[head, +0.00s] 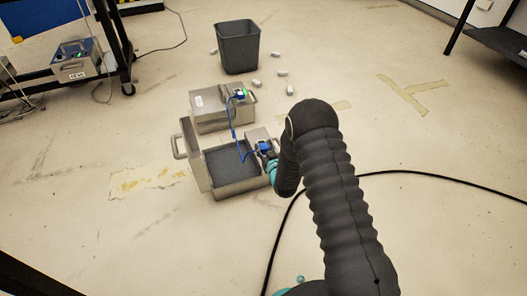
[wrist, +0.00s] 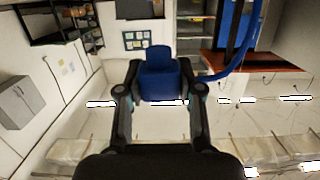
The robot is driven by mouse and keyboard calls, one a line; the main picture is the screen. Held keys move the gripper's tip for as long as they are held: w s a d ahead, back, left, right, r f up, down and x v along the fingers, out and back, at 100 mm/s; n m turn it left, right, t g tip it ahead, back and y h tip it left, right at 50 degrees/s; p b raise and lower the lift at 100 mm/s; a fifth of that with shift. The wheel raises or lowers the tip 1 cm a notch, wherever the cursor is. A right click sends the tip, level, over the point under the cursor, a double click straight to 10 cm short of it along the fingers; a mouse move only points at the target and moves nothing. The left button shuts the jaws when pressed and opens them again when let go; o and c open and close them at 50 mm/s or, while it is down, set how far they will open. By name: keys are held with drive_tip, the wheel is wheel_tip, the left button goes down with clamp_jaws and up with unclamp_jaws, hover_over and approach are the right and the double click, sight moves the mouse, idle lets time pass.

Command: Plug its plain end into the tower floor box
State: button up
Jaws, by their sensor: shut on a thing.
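My gripper (head: 271,166) is low over the right side of the front grey metal box (head: 235,190), shut on a blue plug (head: 263,147). In the wrist view the blue plug (wrist: 160,78) sits between both fingers. A blue cable (head: 233,120) runs from the plug to the back grey metal box (head: 215,115), where its other blue end (head: 240,93) sits beside a green light. The front box has its lid raised at the left and a dark interior. I cannot tell whether the held plug touches a socket, nor which box is the tower's.
A dark bin (head: 238,48) stands behind the boxes, with several small pale pieces on the floor nearby. A black cable (head: 430,176) crosses the floor at right. A wheeled bench (head: 110,45) with a lit device (head: 76,62) stands at left. Floor left of the boxes is clear.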

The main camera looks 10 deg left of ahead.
drive_tip(key=shift+w+f, duration=0.1)
drive_tip(key=shift+w, duration=0.1)
drive_tip(key=w+a+b, duration=0.3)
drive_tip(key=w+b, duration=0.3)
drive_tip(key=w, duration=0.5)
drive_tip(key=shift+a, duration=0.2)
drive_tip(key=shift+w, duration=0.1)
